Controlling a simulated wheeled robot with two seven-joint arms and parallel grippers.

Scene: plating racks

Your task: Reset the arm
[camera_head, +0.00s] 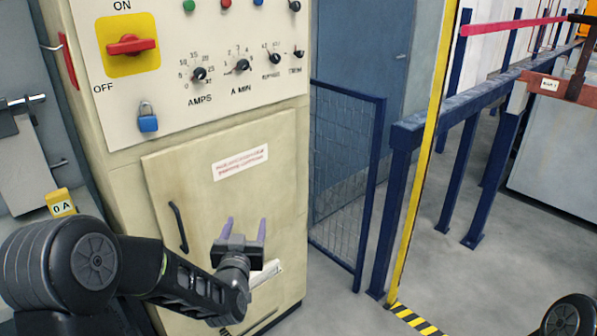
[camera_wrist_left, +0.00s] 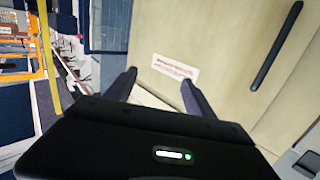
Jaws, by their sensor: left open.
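My left gripper (camera_head: 244,231) is open and empty in front of the lower door of a cream control cabinet (camera_head: 160,165). Its two fingers point up and stand apart, and they also show in the left wrist view (camera_wrist_left: 158,88). The cabinet door's dark handle (camera_head: 178,227) is left of the gripper and apart from it; it shows at the right of the left wrist view (camera_wrist_left: 276,45). My right gripper is not in view; only a dark rounded part of mine shows at the lower right corner of the head view.
The cabinet panel has a red switch (camera_head: 131,45) on a yellow plate, several knobs and a blue padlock (camera_head: 147,122). A blue mesh gate (camera_head: 340,170) and a yellow post (camera_head: 425,150) stand right of the cabinet. Grey floor (camera_head: 440,270) lies open beyond.

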